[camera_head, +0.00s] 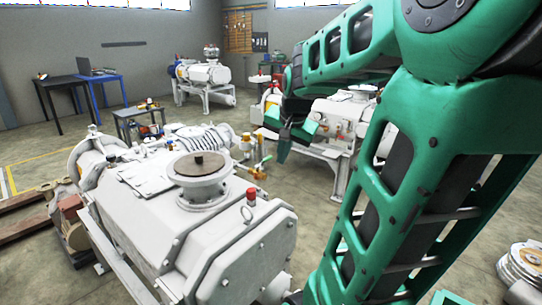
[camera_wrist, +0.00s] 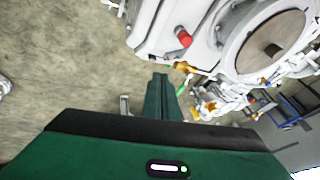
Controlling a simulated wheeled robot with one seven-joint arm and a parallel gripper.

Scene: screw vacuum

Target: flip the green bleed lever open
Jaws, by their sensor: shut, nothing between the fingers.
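The green bleed lever (camera_head: 266,159) is a small green handle by a brass valve (camera_head: 257,173) on the side of the white vacuum pump (camera_head: 160,215). In the wrist view the lever (camera_wrist: 181,89) shows as a thin green strip just right of the fingers, below a brass fitting (camera_wrist: 185,67). My gripper (camera_head: 282,157) is above and slightly right of the lever in the head view. In the wrist view my gripper (camera_wrist: 160,76) has its dark green fingers together, empty. They appear apart from the lever, though the exact gap is hard to judge.
The pump has a red-capped fitting (camera_head: 250,197) and a round brown-topped flange (camera_head: 199,167). It also has brass fittings (camera_wrist: 205,107) near the fingers. A second white pump (camera_head: 335,120) stands behind my arm. Open floor (camera_wrist: 65,50) lies left of the fingers in the wrist view.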

